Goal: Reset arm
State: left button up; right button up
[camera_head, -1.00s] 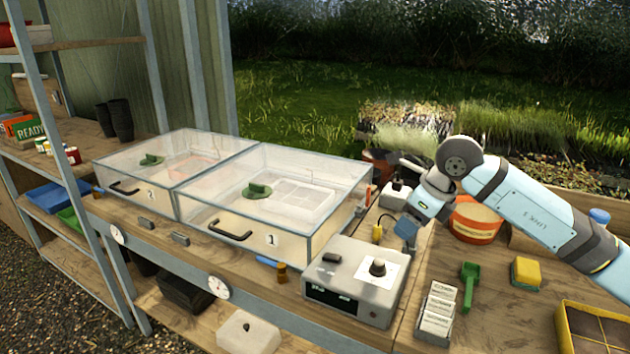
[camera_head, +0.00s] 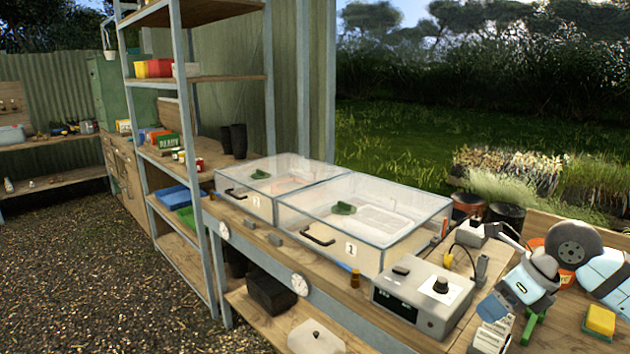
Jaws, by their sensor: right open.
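My right gripper (camera_head: 497,306) hangs at the right side of the camera_head view, at the end of my bent pale-blue right arm (camera_head: 606,268). It is open, and I see nothing held in it. It is just right of the grey control box (camera_head: 424,300) with a black knob. It partly covers the green scoop (camera_head: 531,324) and the white label packets (camera_head: 489,338); I cannot tell whether it touches them. My left gripper is out of view.
Two clear-lidded propagators, numbered 1 (camera_head: 335,248) and 2 (camera_head: 236,196), stand on the bench left of the control box. A yellow sponge (camera_head: 600,320) lies right of the gripper. A shelf rack (camera_head: 186,170) stands at the left. Gravel floor (camera_head: 90,260) is open there.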

jog(key=s+a+f+m+t+y, duration=0.1)
jog(key=s+a+f+m+y, duration=0.15)
jog(key=a+y, duration=0.55)
jog(key=s+a+f+m+t+y, duration=0.1)
jog(key=s+a+f+m+y, duration=0.25)
jog(key=a, duration=0.55)
notch_tip(320, 180, down, 12)
jog(key=s+d+m+t+h, duration=0.15)
jog(key=m+t+h, duration=0.9)
jog(key=m, duration=1.55)
jog(key=s+f+m+g+h, duration=0.2)
jog(key=s+f+m+g, duration=0.45)
jog(key=s+f, duration=0.7)
pick_arm(q)
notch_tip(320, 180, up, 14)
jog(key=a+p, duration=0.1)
jog(key=p, duration=1.6)
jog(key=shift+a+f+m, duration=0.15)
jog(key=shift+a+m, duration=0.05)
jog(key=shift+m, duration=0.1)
pick_arm(e)
notch_tip(320, 180, up, 13)
jog(key=m+t, duration=0.1)
jog(key=shift+w+f+h, duration=0.2)
jog(key=shift+h, duration=0.1)
